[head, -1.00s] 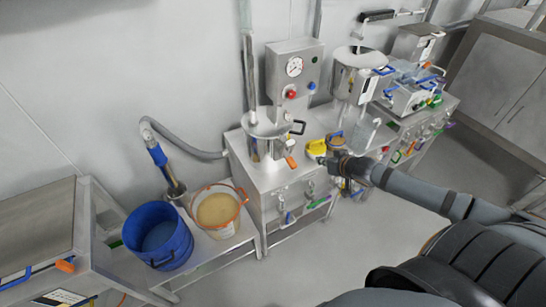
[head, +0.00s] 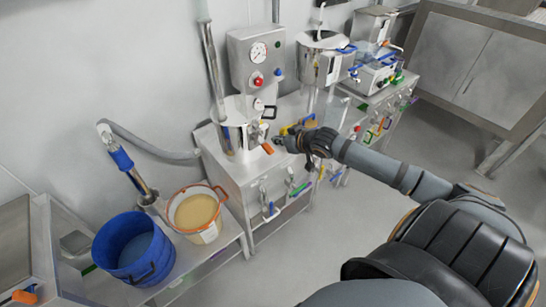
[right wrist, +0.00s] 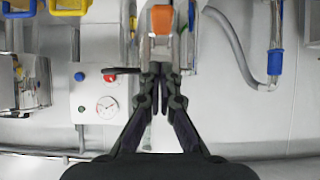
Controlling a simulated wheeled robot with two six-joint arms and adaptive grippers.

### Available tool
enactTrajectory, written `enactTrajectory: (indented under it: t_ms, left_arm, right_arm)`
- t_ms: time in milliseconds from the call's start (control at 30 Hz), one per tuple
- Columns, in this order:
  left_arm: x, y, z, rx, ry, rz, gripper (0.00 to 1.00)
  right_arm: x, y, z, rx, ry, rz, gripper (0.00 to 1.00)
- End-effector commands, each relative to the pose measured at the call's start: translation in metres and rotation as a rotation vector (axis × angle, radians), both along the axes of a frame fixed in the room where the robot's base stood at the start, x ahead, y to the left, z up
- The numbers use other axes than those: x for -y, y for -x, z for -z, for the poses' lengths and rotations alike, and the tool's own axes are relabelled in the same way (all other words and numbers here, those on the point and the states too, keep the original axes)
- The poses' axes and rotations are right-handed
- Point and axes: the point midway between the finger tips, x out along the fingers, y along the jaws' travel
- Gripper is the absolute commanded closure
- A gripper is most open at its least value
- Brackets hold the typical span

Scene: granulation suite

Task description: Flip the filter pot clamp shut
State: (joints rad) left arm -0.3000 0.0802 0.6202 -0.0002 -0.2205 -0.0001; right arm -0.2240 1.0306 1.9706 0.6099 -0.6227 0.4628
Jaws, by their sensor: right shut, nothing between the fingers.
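The filter pot appears to be the steel cylinder (head: 236,138) on the bench below the gauge panel. An orange-tipped lever (head: 267,149), which looks like its clamp handle, sticks out at the bench's front. My right gripper (head: 279,142) is just right of that lever, its fingers shut and empty. In the right wrist view the orange lever (right wrist: 161,20) lies straight ahead, beyond the closed fingertips (right wrist: 160,68). I cannot tell whether fingers and lever touch, or the clamp's exact angle. My left gripper is out of view.
The gauge panel (head: 256,56) stands behind the pot. Valves with coloured handles hang on the bench front. A steel pot (head: 322,62) stands to the right. A blue bucket (head: 133,252) and an orange-rimmed bucket (head: 196,213) stand left. The floor at right is open.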

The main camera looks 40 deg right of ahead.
Motion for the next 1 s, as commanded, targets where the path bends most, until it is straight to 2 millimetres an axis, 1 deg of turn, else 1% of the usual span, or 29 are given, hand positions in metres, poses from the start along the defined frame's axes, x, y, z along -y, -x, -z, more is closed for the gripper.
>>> enactTrajectory:
  t_ms: [33, 167, 300, 433, 600, 867, 1000]
  left_arm:
    - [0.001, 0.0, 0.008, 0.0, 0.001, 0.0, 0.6]
    - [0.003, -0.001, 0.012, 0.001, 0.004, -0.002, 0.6]
    - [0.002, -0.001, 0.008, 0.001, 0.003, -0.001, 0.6]
    - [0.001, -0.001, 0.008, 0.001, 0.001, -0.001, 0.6]
    - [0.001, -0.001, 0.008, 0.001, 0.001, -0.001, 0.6]
    - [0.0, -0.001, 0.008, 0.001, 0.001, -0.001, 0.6]
    - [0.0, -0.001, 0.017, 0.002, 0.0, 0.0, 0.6]
  right_arm:
    - [-0.001, -0.008, 0.006, 0.006, -0.01, 0.006, 1.0]
    - [-0.004, -0.023, 0.015, 0.004, -0.01, 0.002, 1.0]
    - [-0.004, -0.026, 0.036, -0.001, -0.006, 0.0, 1.0]
    - [-0.003, -0.029, 0.048, -0.001, 0.0, -0.001, 1.0]
    - [-0.003, -0.03, 0.053, 0.0, 0.001, -0.002, 1.0]
    - [-0.003, -0.03, 0.053, 0.0, 0.002, -0.002, 1.0]
    - [-0.003, -0.034, 0.057, 0.012, 0.001, -0.001, 1.0]
